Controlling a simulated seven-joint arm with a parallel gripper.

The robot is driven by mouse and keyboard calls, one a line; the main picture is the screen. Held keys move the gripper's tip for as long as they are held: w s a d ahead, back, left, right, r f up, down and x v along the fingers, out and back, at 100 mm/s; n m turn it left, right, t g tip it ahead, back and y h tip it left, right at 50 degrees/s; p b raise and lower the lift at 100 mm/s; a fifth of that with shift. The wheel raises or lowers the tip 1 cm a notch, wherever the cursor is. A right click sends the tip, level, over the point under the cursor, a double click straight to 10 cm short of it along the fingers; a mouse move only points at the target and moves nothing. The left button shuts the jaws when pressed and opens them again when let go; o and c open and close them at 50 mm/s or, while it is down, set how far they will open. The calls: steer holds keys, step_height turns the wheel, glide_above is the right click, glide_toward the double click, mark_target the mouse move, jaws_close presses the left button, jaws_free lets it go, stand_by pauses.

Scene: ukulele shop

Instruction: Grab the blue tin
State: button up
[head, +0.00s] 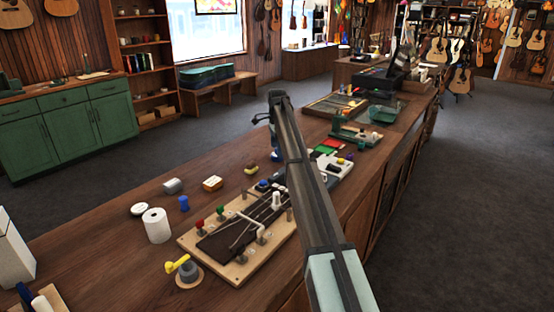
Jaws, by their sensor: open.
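My arm reaches away over the long wooden counter, and my gripper (274,146) hangs at its far end, small and partly hidden by the arm. Its jaws are open. A small dark blue object (275,156) shows right at or just below the gripper; it may be the blue tin, but I cannot tell whether it lies between the fingers. Another small blue piece (184,203) stands on the counter further left, near the white roll, with a narrow middle; it looks less like a tin.
A wooden board with pegs (240,270) lies under my arm. A white roll (157,225), a grey tin-like piece (173,186) and a small box (212,183) stand left of it. A green stand (355,134) and a shallow tray (335,104) are further back.

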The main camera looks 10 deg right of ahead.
steer(key=shift+f, duration=1.4)
steer(key=c, duration=1.1)
steer(key=shift+c, duration=0.2)
